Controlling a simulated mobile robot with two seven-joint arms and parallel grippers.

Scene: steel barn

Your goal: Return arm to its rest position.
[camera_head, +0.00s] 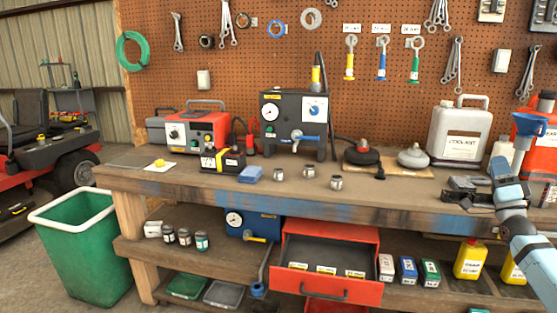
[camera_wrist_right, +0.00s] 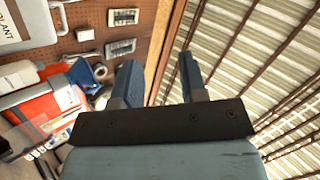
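My right arm (camera_head: 512,200), light blue, comes in from the right edge in the head view. Its dark right gripper (camera_head: 470,193) is over the right end of the workbench; whether it touches the top cannot be told. In the right wrist view, the two blue-grey fingers of the right gripper (camera_wrist_right: 160,76) stand apart with nothing between them, so it is open and empty. My left arm and left gripper are not in view.
The wooden workbench (camera_head: 330,192) carries a coolant jug (camera_head: 459,135), a blue funnel (camera_head: 530,124), a black gauge unit (camera_head: 296,122) and a red unit (camera_head: 196,135). A red drawer (camera_head: 326,288) stands open below. A green bin (camera_head: 85,255) is at left.

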